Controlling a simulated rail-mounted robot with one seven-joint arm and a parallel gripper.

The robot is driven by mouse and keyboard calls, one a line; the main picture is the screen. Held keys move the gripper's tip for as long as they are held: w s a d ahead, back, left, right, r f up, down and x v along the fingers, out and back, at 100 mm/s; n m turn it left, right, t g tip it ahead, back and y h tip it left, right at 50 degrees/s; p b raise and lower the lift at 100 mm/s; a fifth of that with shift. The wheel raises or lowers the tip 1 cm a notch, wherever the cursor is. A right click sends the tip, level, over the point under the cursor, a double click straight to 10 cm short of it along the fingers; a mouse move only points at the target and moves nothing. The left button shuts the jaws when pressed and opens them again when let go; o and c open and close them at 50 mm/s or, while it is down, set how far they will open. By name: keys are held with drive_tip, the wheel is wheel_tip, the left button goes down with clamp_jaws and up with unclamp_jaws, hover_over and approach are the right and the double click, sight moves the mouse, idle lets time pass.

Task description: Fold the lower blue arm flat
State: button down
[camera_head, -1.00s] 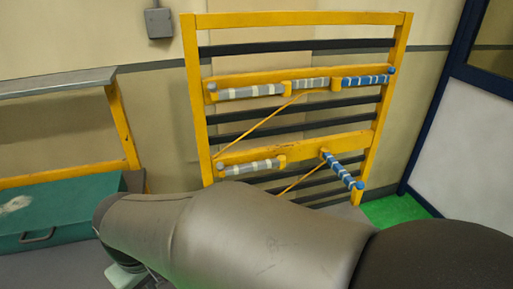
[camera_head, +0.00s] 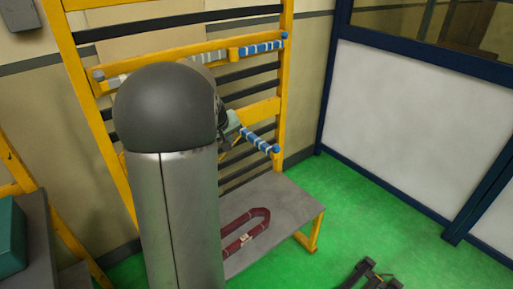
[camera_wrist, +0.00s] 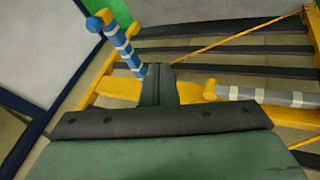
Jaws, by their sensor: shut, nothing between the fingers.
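The lower blue arm (camera_head: 259,142), banded in white, sticks out from the yellow rack (camera_head: 286,95) in the head view. In the wrist view the lower blue arm (camera_wrist: 122,45) runs slanting from upper left down to the gripper. My gripper (camera_wrist: 158,72) is shut and empty, its tip right beside the inner end of the blue arm; I cannot tell whether they touch. In the head view my gripper (camera_head: 231,124) is partly hidden behind my own arm. The upper blue arm (camera_head: 264,47) lies flat along its yellow rail.
A grey banded arm (camera_wrist: 265,97) lies along the lower rail, right of the gripper in the wrist view. Below the rack, a grey bench (camera_head: 285,205) holds a dark red looped object (camera_head: 245,226). Green floor and a blue-framed partition (camera_head: 400,105) lie to the right.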

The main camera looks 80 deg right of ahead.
drive_tip(key=s+d+m, duration=0.1)
drive_tip(key=s+d, duration=0.3)
drive_tip(key=s, duration=0.2)
drive_tip(key=shift+s+f+g, duration=0.35)
drive_tip(key=shift+f+g, duration=0.05)
drive_tip(key=shift+f, duration=0.05)
drive_tip(key=shift+f, duration=0.1)
drive_tip(key=p, duration=0.1)
approach(271, 152)
wheel_tip(271, 152, down, 2)
drive_tip(key=w, duration=0.3)
drive_tip(key=shift+s+d+f+p, duration=0.3)
drive_tip(key=shift+s+d+p, duration=0.05)
drive_tip(key=shift+s, duration=0.25)
drive_tip(key=shift+s+d+f+p, duration=0.3)
drive_tip(key=shift+s+d+f, duration=0.1)
drive_tip(key=shift+s, duration=0.15)
drive_tip(key=shift+s+d+f+p, duration=0.25)
drive_tip(key=shift+s+d+p, duration=0.1)
drive_tip(key=shift+s, duration=0.25)
